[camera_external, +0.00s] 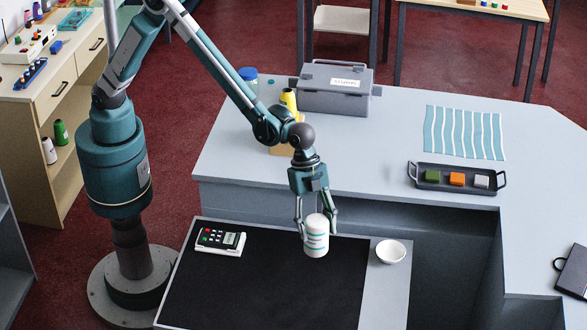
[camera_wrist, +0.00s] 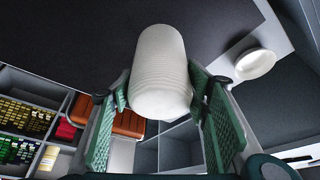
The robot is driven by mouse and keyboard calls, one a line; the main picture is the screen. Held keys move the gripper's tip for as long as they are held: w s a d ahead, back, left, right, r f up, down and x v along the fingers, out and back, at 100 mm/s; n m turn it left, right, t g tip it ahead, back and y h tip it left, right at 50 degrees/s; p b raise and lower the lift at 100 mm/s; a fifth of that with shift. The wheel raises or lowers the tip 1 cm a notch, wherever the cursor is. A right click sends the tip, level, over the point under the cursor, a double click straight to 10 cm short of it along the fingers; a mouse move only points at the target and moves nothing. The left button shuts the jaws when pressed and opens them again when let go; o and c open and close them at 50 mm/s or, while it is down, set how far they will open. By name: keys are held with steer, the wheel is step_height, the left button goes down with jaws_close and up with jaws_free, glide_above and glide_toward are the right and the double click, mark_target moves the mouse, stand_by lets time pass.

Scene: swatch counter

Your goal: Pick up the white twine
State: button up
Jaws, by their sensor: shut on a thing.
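The white twine (camera_external: 316,238) is an upright white spool with a greenish label, seen over the black mat in the external view. My gripper (camera_external: 316,222) is shut on it, with one finger on each side. In the wrist view the twine (camera_wrist: 160,72) shows as a ribbed white cylinder between the green finger pads of my gripper (camera_wrist: 160,95). I cannot tell exactly how high it is above the mat.
A black mat (camera_external: 275,290) lies below, with a card terminal (camera_external: 220,241) at its left. A white bowl (camera_external: 390,251) stands to the right. A tray (camera_external: 425,186) with coloured blocks, a striped cloth (camera_external: 465,130) and a grey toolbox (camera_external: 335,90) are on the counter.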

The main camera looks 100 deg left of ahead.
mark_target(318, 222)
steer(key=shift+r, duration=1.6)
